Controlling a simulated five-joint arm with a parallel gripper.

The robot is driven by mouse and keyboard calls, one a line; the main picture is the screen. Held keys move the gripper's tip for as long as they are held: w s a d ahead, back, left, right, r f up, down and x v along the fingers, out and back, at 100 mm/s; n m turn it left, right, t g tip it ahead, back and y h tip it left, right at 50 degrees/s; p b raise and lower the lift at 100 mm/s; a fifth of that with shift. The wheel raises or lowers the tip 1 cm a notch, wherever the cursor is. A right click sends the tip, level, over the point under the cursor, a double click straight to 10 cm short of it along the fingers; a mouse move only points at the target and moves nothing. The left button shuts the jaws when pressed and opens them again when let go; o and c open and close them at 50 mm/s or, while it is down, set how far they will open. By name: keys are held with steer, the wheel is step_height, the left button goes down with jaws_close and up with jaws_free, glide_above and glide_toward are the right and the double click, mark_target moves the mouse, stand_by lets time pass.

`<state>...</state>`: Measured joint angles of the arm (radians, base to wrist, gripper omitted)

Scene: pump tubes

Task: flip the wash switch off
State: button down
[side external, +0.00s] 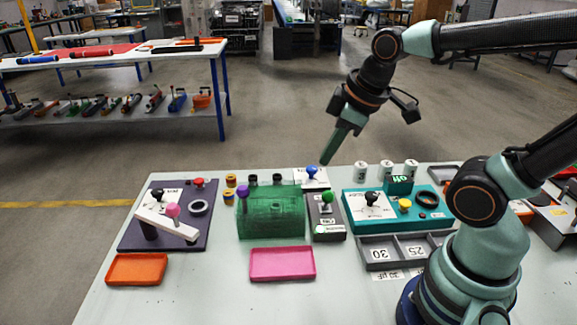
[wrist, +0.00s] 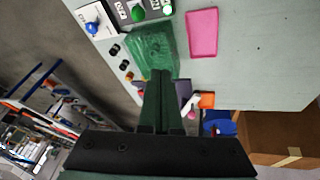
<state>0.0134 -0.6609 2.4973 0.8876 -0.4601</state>
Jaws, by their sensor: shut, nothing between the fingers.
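I cannot read which control is labelled wash. A grey box (side external: 327,230) with a green knob (side external: 327,197) and a lit green spot stands right of the translucent green cover (side external: 270,215). A white plate (side external: 300,183) with a blue knob (side external: 312,171) lies behind it. My gripper (side external: 326,161) is shut and empty, above the table's back edge near the blue knob, touching nothing. In the wrist view its fingers (wrist: 161,76) point toward the green cover (wrist: 153,48).
A purple panel (side external: 205,228) with a white bar and pink knob stands at the left. An orange tray (side external: 136,268) and a pink tray (side external: 283,264) lie in front. White cylinders (side external: 387,168) stand at the back. The front middle of the table is bare.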

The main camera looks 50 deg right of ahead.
mark_target(327, 200)
step_height(327, 200, down, 8)
steer(key=s+d+n+g, duration=0.1)
steer(key=n+g, duration=0.2)
steer(key=n, duration=1.7)
steer(key=shift+s+d, duration=0.15)
steer(key=shift+d, duration=0.1)
steer(key=f, duration=0.6)
steer(key=w+f, duration=0.1)
steer(key=f, duration=0.2)
steer(key=shift+d+f, duration=0.25)
steer(key=shift+f, duration=0.15)
steer(key=shift+w+d+r, duration=0.3)
steer(key=shift+w+d, duration=0.1)
steer(key=shift+d, duration=0.1)
steer(key=shift+w+d+r, duration=0.25)
steer(key=shift+w+d, duration=0.15)
steer(key=shift+d, duration=0.05)
steer(key=shift+w+d+r, duration=0.35)
steer(key=shift+w+d, duration=0.05)
steer(key=shift+d, duration=0.15)
